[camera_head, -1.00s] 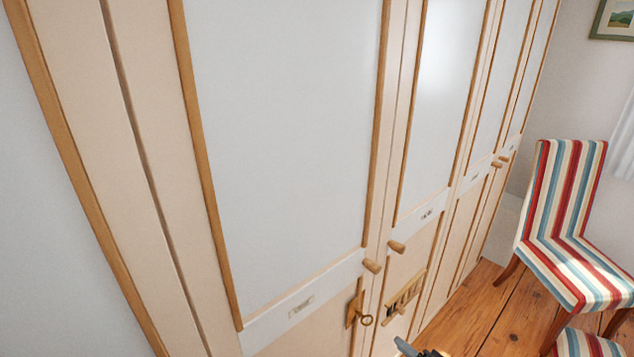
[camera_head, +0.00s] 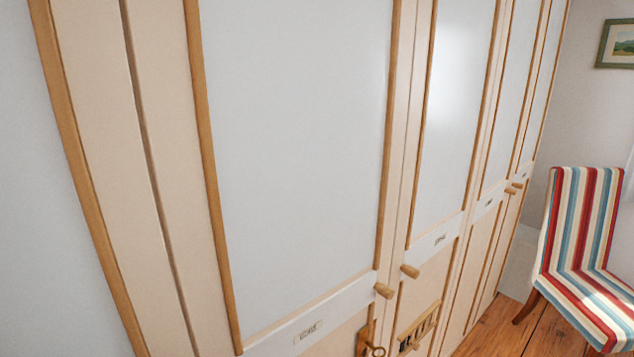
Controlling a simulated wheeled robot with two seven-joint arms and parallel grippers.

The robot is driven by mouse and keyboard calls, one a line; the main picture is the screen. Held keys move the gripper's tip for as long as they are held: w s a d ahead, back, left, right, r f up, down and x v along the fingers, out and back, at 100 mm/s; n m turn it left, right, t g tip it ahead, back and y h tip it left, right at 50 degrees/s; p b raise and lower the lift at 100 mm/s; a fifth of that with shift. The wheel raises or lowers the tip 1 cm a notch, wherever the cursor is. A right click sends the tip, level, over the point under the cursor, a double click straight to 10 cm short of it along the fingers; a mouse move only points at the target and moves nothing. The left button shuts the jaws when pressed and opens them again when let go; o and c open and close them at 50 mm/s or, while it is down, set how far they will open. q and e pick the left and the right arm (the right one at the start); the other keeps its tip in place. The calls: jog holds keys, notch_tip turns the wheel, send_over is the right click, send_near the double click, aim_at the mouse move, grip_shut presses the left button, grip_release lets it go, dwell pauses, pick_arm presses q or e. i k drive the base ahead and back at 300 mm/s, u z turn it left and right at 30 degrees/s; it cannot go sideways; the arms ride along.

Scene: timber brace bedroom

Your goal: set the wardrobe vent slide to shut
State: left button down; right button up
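The vent slide (camera_head: 418,328) is a small golden frame with dark gaps between pale bars. It sits low on the second door of the wardrobe (camera_head: 290,170), near the bottom edge of the head view. Dark gaps show between the bars, but its exact setting is too small to tell. Neither of my grippers shows in the head view now.
A wooden plate with a ring-shaped key (camera_head: 375,350) is left of the vent, cut by the bottom edge. Wooden knobs (camera_head: 384,291) and (camera_head: 410,271) stick out above. A striped chair (camera_head: 585,250) stands right on the wood floor (camera_head: 545,330).

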aim_at(412, 342)
jog(key=z, duration=0.05)
jog(key=k, duration=0.5)
jog(key=z, duration=1.25)
jog(key=i, duration=0.85)
jog(key=u, duration=2.05)
